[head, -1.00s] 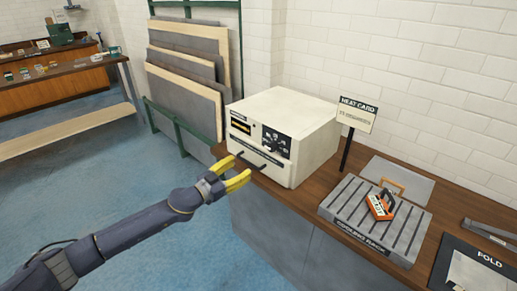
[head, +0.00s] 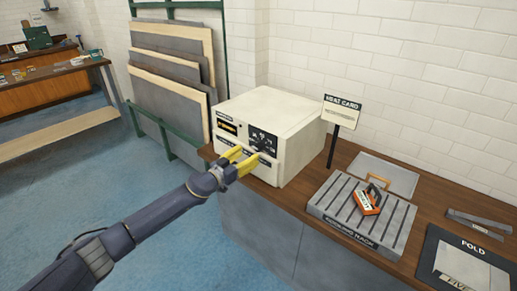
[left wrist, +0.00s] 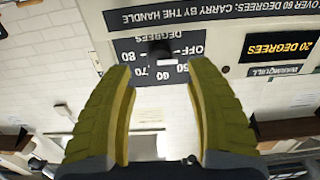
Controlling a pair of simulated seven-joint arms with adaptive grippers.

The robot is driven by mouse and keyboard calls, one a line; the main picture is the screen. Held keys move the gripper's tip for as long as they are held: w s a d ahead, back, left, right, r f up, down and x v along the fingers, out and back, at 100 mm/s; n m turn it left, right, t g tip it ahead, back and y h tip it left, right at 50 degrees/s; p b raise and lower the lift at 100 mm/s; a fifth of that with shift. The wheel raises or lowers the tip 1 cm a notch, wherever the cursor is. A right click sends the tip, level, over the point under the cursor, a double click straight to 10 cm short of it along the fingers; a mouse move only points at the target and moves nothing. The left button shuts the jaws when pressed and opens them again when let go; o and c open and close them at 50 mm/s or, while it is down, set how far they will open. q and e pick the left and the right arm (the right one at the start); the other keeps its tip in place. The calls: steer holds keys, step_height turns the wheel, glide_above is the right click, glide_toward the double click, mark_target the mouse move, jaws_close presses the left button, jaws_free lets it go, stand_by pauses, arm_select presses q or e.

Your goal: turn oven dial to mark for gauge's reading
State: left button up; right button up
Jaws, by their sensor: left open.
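The cream oven (head: 290,118) stands on the wooden counter. Its gauge (head: 228,128) is a black window with yellow writing, which also shows upside down in the left wrist view (left wrist: 283,46); it gives degrees, but I cannot read the figure surely. The black dial (left wrist: 159,49) has a pale strip and sits on a dark panel (left wrist: 130,50) marked OFF, 50, 60, 70 and 80. My left gripper (head: 246,160) has open yellow fingers just in front of the panel. In the left wrist view its fingers (left wrist: 154,70) flank the dial with gaps on both sides. My right gripper is out of view.
Right of the oven stand a heat card (head: 343,111) on a post and a grooved cooling rack (head: 335,222) bearing an orange-and-dark item (head: 367,203). A FOLD board (head: 440,250) lies farther right. Upright sheets (head: 168,95) lean behind left.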

mark_target(257, 149)
arm_select(q)
steer(key=shift+x, duration=3.4)
steer(key=shift+c, duration=0.5)
jaws_close()
